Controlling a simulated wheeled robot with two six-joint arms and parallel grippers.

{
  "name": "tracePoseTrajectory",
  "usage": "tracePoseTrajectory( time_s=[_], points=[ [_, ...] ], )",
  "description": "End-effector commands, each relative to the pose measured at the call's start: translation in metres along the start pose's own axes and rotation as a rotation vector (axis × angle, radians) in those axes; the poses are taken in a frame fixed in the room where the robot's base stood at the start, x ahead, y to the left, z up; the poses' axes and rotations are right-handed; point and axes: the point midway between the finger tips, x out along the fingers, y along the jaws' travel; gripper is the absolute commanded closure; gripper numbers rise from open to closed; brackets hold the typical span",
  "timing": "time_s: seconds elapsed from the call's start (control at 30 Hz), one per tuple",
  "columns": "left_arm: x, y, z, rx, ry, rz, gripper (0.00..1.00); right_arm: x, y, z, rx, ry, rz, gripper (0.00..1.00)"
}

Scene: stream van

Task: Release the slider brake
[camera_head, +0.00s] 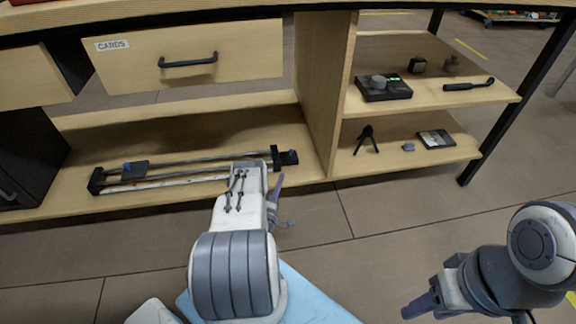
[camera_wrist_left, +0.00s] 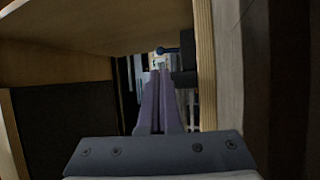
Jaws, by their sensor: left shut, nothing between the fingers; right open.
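The slider (camera_head: 190,181), two rails with black end blocks, lies on the lower shelf under the drawers. My right gripper (camera_head: 418,306) is open, low at the right, away from the slider.
A drawer labelled CARDS (camera_head: 185,62) overhangs the lower shelf (camera_head: 75,205). An upright panel (camera_head: 322,85) stands right of the slider. Side shelves hold a black device (camera_head: 383,88), a small tripod (camera_head: 366,139) and a flat tablet-like item (camera_head: 436,139). The floor (camera_head: 380,205) in front is clear.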

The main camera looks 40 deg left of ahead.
Motion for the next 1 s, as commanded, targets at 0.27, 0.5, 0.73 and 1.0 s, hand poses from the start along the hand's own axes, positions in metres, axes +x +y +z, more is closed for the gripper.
tracePoseTrajectory(
  time_s=[0.27, 0.5, 0.73, 1.0],
  points=[
    [0.018, -0.009, 0.000, 0.001, 0.000, 0.000, 1.00, 0.051, 0.004, 0.003, 0.000, 0.000, 0.000, 0.50],
    [0.030, -0.007, 0.001, 0.001, -0.001, 0.001, 1.00, 0.086, 0.006, 0.005, 0.000, 0.000, 0.000, 0.50],
    [0.051, -0.006, 0.001, 0.001, 0.000, 0.001, 1.00, 0.118, 0.009, 0.006, 0.000, 0.000, 0.000, 0.50],
    [0.086, -0.003, 0.001, 0.001, -0.001, 0.000, 1.00, 0.136, 0.010, 0.007, 0.000, 0.000, 0.000, 0.50]
  ],
)
